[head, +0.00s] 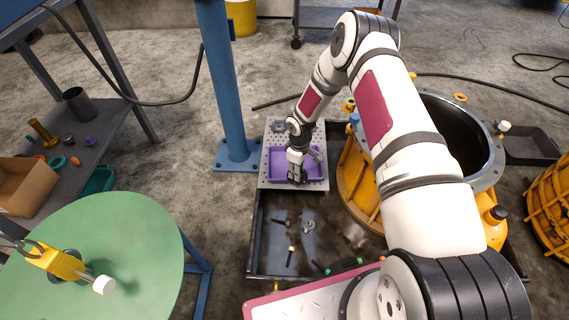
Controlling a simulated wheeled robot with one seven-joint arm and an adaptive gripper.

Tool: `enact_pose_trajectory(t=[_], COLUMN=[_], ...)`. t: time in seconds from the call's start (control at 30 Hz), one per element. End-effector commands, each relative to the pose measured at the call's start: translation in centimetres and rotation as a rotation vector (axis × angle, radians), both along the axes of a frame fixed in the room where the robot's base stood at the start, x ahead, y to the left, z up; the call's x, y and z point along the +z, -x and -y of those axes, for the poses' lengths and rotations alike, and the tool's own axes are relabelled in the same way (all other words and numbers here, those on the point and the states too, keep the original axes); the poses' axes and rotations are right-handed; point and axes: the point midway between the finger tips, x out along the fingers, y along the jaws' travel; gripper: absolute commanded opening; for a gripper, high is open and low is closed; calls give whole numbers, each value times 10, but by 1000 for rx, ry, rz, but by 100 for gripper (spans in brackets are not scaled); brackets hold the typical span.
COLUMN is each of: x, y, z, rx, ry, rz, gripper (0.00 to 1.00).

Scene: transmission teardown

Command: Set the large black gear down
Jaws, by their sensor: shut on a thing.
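My gripper (297,177) points down over the purple tray (276,168), near its front middle. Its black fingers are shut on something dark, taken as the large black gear. The gear's outline merges with the fingers and is mostly hidden, so I cannot tell whether it touches the tray floor. The tray is shallow and lies on a light perforated plate (316,186).
A grey gear (278,126) lies at the plate's back edge. In front, a dark tray (262,272) holds small parts. The yellow housing (352,175) stands close on the right and a blue post (222,90) on the left. A green round table (130,235) is front left.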

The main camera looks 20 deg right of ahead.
Motion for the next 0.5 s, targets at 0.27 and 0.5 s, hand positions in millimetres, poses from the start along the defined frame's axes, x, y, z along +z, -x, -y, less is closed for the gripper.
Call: enact_pose_trajectory(t=[0.27,0.5], x=[-9,-10], y=[-61,-92], z=[-20,-30], rx=[-2,-2], ry=[-1,0], rz=[4,3], gripper=[0,0])
